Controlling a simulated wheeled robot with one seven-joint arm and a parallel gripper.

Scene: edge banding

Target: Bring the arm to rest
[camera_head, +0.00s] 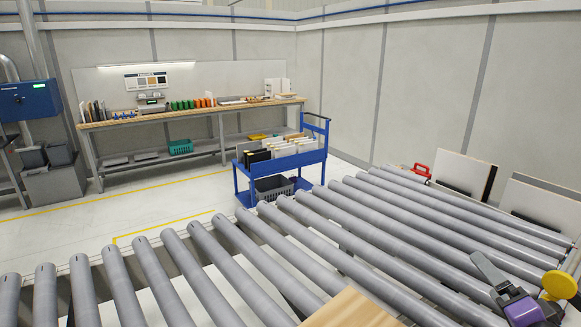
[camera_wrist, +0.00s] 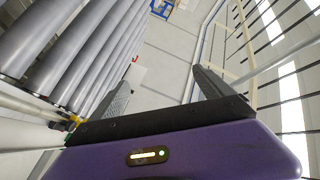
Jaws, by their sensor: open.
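My gripper (camera_head: 492,272) shows at the lower right of the head view, with a dark finger and part of its purple body, over the right end of the roller conveyor. The wrist view shows both fingers of my gripper (camera_wrist: 162,85) spread wide apart. Nothing is between them, only the pale floor farther off. My gripper is open and empty. Most of my arm is outside the head view.
The grey roller conveyor (camera_head: 290,247) fills the foreground; a wooden board end (camera_head: 352,310) shows at its near edge. A yellow disc (camera_head: 560,285) is close beside my gripper. A blue cart (camera_head: 243,172) and a workbench (camera_head: 190,119) stand beyond. Panels (camera_head: 462,172) lean at right.

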